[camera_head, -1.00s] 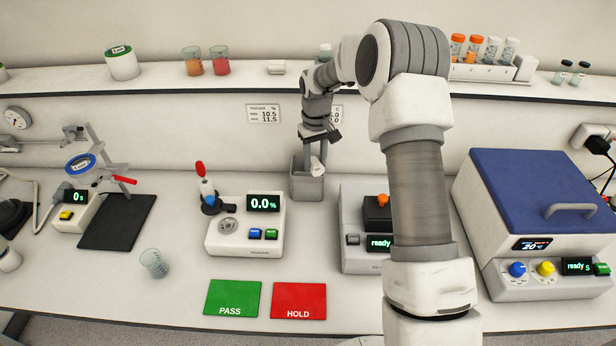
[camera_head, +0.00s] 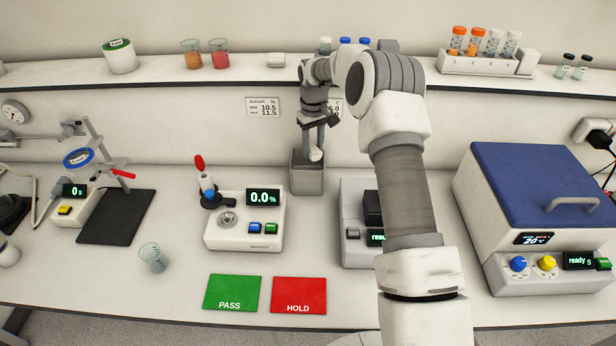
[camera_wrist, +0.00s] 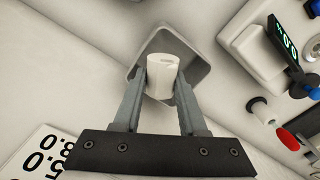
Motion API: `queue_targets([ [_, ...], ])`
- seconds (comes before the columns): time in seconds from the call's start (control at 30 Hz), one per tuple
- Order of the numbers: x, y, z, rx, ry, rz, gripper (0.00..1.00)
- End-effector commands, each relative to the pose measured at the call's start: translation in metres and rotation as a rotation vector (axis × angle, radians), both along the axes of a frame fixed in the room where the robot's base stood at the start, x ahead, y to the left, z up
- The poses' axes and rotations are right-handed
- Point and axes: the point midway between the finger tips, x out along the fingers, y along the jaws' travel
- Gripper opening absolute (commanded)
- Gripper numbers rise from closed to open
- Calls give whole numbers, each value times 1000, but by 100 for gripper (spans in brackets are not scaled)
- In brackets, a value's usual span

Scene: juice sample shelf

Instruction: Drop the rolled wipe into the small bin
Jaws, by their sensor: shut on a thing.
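The rolled wipe (camera_wrist: 162,76) is a small white cylinder. My gripper (camera_wrist: 160,92) is shut on it, with one finger on each side. In the wrist view the wipe shows in front of the opening of the small grey bin (camera_wrist: 200,45). In the head view the bin (camera_head: 307,182) stands on the bench near the back wall, and my gripper (camera_head: 316,150) points down over its opening. The wipe (camera_head: 316,155) shows as a white end at the rim level. How far it reaches into the bin, I cannot tell.
A white meter reading 0.0 (camera_head: 245,220) stands left of the bin, and a grey device (camera_head: 355,250) stands to its right, partly behind my arm. The shelf (camera_head: 160,80) runs above and behind. Signs (camera_head: 264,108) hang on the wall behind the bin.

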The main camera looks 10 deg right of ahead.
Motion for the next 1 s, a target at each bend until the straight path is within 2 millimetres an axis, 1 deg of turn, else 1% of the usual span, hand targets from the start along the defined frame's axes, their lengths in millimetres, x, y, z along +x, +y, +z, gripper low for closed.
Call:
queue_targets([
  [0.03, 0, 0, -11, 0, 2, 0, 0],
  [0.13, 0, 0, -19, 0, 2, 0, 0],
  [0.23, 0, 0, -23, 1, 0, 0, 0],
  [0.47, 0, 0, -23, 1, 0, 0, 0],
  [0.5, 0, 0, -23, 1, 0, 0, 45],
  [0.67, 0, 0, -22, 0, 0, 0, 73],
  [0.7, 0, 0, -22, 0, 0, 0, 76],
  [1.0, 1, -3, -22, -4, -3, -2, 76],
])
